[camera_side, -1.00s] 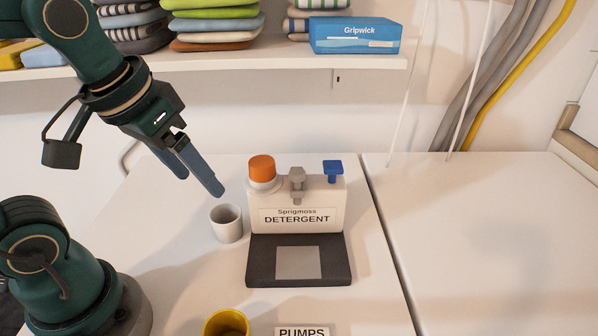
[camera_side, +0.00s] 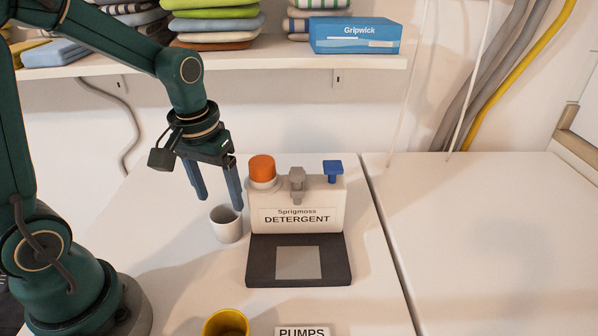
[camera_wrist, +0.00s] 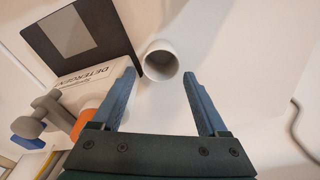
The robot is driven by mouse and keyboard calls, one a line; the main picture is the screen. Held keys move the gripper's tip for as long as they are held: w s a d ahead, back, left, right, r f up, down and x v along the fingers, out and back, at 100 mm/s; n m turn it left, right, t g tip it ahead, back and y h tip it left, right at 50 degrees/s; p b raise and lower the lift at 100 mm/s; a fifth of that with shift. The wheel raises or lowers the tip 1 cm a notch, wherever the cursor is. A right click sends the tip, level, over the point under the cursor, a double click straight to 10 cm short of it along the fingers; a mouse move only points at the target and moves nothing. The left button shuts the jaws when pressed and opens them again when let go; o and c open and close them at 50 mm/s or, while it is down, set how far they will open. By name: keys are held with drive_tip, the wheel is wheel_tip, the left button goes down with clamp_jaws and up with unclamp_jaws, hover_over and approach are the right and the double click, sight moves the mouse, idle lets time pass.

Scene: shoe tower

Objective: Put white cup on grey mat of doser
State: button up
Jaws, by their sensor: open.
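The white cup (camera_side: 227,226) stands upright and empty on the table, left of the detergent doser (camera_side: 297,206). The doser is a white box with an orange cap, a grey tap and a blue tap. Its dark base holds a bare grey mat (camera_side: 299,263). My gripper (camera_side: 220,203) is open and empty, fingers pointing down, just above and behind the cup. In the wrist view the cup (camera_wrist: 160,64) lies ahead of the gap between the fingertips (camera_wrist: 160,78), apart from both fingers. The grey mat (camera_wrist: 69,34) shows there at upper left.
A yellow cup (camera_side: 226,323) stands at the front edge of the picture, beside a "PUMPS" label (camera_side: 302,332). A shelf with folded cloths and a blue Gripwick box (camera_side: 356,36) hangs behind. The table right of the doser is clear.

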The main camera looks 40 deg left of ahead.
sight(225, 213)
drive_tip(key=shift+w+a+f, duration=0.1)
drive_tip(key=shift+w+f, duration=0.05)
drive_tip(key=shift+f, duration=0.85)
drive_tip(key=shift+w+a+f, duration=0.1)
drive_tip(key=shift+w+f, duration=0.05)
drive_tip(key=shift+f, duration=0.9)
drive_tip(key=shift+w+a+f, duration=0.1)
drive_tip(key=shift+w+f, duration=0.05)
drive_tip(key=shift+f, duration=0.85)
drive_tip(key=shift+c, duration=0.3)
drive_tip(key=c, duration=1.1)
drive_tip(key=shift+o, duration=0.2)
drive_tip(key=shift+r, duration=0.15)
